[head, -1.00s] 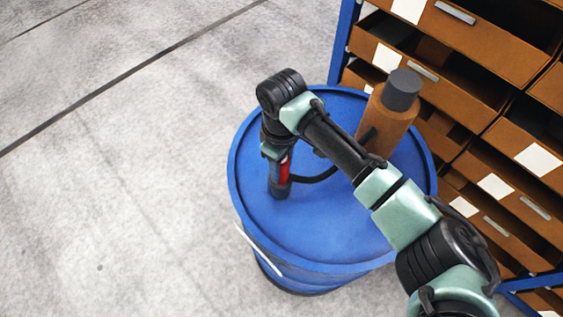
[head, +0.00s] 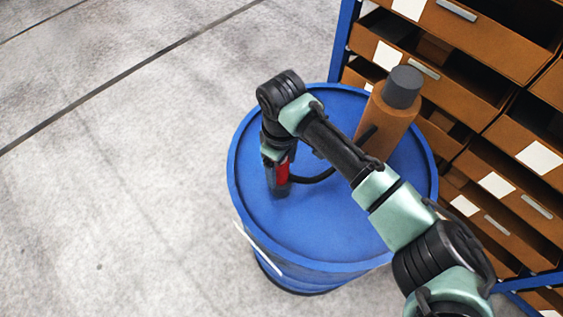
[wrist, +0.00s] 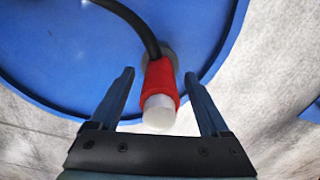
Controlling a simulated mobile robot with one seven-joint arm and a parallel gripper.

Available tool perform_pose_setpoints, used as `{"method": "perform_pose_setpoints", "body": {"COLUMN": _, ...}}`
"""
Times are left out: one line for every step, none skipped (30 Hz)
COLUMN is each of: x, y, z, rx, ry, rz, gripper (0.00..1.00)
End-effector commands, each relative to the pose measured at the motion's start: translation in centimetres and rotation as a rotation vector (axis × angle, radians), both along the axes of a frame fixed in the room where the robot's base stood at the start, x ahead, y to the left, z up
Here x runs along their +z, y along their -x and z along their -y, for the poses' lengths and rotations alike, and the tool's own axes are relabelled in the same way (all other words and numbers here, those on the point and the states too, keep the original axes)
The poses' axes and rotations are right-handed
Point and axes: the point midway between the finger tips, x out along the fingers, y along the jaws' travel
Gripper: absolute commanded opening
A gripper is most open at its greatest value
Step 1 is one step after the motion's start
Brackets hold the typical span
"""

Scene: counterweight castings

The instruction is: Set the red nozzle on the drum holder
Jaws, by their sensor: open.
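The red nozzle (head: 283,172) stands at the left part of the blue drum's top (head: 310,222), partly hidden by my gripper in the head view. In the wrist view the nozzle (wrist: 160,78) has a red sleeve and a pale end towards the camera. A black hose (wrist: 137,22) runs from it. My gripper (head: 279,188) points down at the nozzle. In the wrist view its open fingers (wrist: 159,80) are on both sides of the nozzle, with a gap at each side. A grey round piece (wrist: 171,58) shows behind the nozzle; I cannot tell whether it is the holder.
An orange-brown cylinder with a dark grey cap (head: 403,87) stands on the far right of the drum top, near my arm. A blue-framed rack with brown drawers (head: 470,120) is close on the right. Grey floor (head: 120,200) on the left is clear.

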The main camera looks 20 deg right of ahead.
Motion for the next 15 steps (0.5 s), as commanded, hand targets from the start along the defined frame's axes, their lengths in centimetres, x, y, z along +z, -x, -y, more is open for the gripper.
{"method": "perform_pose_setpoints", "body": {"x": 0.0, "y": 0.0, "z": 0.0, "rx": 0.0, "ry": 0.0, "rz": 0.0, "gripper": 0.8}}
{"method": "perform_pose_setpoints", "body": {"x": 0.2, "y": 0.0, "z": 0.0, "rx": 0.0, "ry": -0.001, "rz": 0.001, "gripper": 0.8}}
{"method": "perform_pose_setpoints", "body": {"x": 0.4, "y": 0.0, "z": 0.0, "rx": 0.0, "ry": -0.001, "rz": 0.001, "gripper": 0.8}}
{"method": "perform_pose_setpoints", "body": {"x": 0.7, "y": 0.0, "z": 0.0, "rx": 0.0, "ry": -0.001, "rz": 0.001, "gripper": 0.8}}
{"method": "perform_pose_setpoints", "body": {"x": 1.0, "y": -0.1, "z": 0.0, "rx": 0.0, "ry": -0.001, "rz": 0.003, "gripper": 0.8}}
{"method": "perform_pose_setpoints", "body": {"x": 1.6, "y": -0.1, "z": 0.0, "rx": 0.0, "ry": -0.001, "rz": 0.003, "gripper": 0.8}}
{"method": "perform_pose_setpoints", "body": {"x": 2.1, "y": -0.1, "z": 0.0, "rx": 0.001, "ry": 0.0, "rz": 0.004, "gripper": 0.8}}
{"method": "perform_pose_setpoints", "body": {"x": 2.7, "y": -0.1, "z": 0.0, "rx": 0.001, "ry": 0.0, "rz": 0.005, "gripper": 0.8}}
{"method": "perform_pose_setpoints", "body": {"x": 3.5, "y": -0.1, "z": 0.0, "rx": 0.001, "ry": 0.0, "rz": 0.005, "gripper": 0.8}}
{"method": "perform_pose_setpoints", "body": {"x": 4.2, "y": -0.2, "z": 0.0, "rx": 0.002, "ry": 0.001, "rz": 0.006, "gripper": 0.8}}
{"method": "perform_pose_setpoints", "body": {"x": 4.9, "y": -0.1, "z": 0.0, "rx": 0.002, "ry": 0.001, "rz": 0.006, "gripper": 0.8}}
{"method": "perform_pose_setpoints", "body": {"x": 5.8, "y": -0.1, "z": 0.0, "rx": 0.003, "ry": 0.001, "rz": 0.006, "gripper": 0.8}}
{"method": "perform_pose_setpoints", "body": {"x": 6.5, "y": -0.2, "z": 0.0, "rx": 0.002, "ry": 0.001, "rz": 0.006, "gripper": 0.8}}
{"method": "perform_pose_setpoints", "body": {"x": 7.2, "y": -0.1, "z": 0.0, "rx": 0.002, "ry": 0.001, "rz": 0.006, "gripper": 0.8}}
{"method": "perform_pose_setpoints", "body": {"x": 8.1, "y": -0.1, "z": 0.0, "rx": 0.002, "ry": 0.002, "rz": 0.006, "gripper": 0.8}}
